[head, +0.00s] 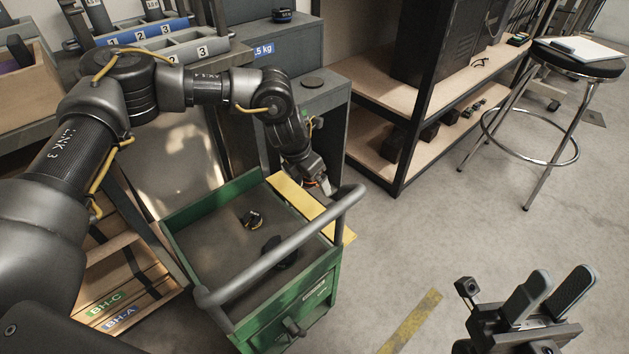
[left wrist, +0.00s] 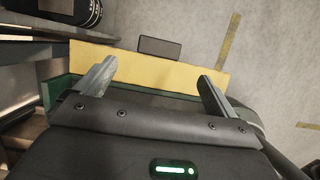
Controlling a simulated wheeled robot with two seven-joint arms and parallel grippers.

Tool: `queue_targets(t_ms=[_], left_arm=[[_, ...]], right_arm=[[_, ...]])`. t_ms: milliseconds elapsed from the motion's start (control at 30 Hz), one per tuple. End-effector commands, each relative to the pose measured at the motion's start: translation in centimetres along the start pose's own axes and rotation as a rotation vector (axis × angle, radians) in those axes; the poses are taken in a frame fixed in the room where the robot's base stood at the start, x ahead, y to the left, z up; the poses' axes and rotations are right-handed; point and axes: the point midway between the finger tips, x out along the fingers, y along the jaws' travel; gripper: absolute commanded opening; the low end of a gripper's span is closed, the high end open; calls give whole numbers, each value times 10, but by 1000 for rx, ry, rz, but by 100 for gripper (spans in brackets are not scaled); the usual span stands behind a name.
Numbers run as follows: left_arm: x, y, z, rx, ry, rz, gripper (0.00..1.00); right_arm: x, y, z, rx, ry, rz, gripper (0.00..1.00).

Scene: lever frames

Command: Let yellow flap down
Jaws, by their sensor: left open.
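The yellow flap (head: 302,199) is along the far right side of the green cart (head: 184,211). It looks tilted outward, but its exact angle is hard to tell. In the left wrist view the flap (left wrist: 150,68) is a broad yellow strip beyond the green rim (left wrist: 140,97). My left gripper (head: 324,185) is at the flap's outer side in the head view. In the left wrist view its two fingers (left wrist: 157,71) are spread wide in front of the flap; contact cannot be told. My right gripper (head: 551,290) is open and empty at lower right.
A grey handlebar (head: 285,246) crosses above the cart, which holds small dark items. A grey cabinet (head: 335,120) and a shelf (head: 395,170) stand behind the flap. A stool (head: 545,95) stands at far right.

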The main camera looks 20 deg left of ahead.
Motion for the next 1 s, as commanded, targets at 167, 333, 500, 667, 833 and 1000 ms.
queue_targets(t_ms=[167, 333, 500, 667, 833, 1000], left_arm=[[-29, 0, 1, 1, -1, 0, 95], [-39, 0, 0, 0, -1, 0, 95], [-40, 0, 0, 0, -1, 1, 95], [-40, 0, 0, 0, 0, 1, 95], [-40, 0, 0, 0, 0, 1, 95], [-61, 0, 7, 0, -1, 1, 95]], right_arm=[[0, 0, -4, 4, -24, 10, 36], [-2, 0, -6, 5, -32, 13, 36], [-3, 0, -6, 5, -32, 14, 36], [-3, -1, -6, 6, -32, 14, 36], [-2, 0, -5, 4, -35, 14, 36], [-1, 1, 30, -4, -207, 14, 36]])
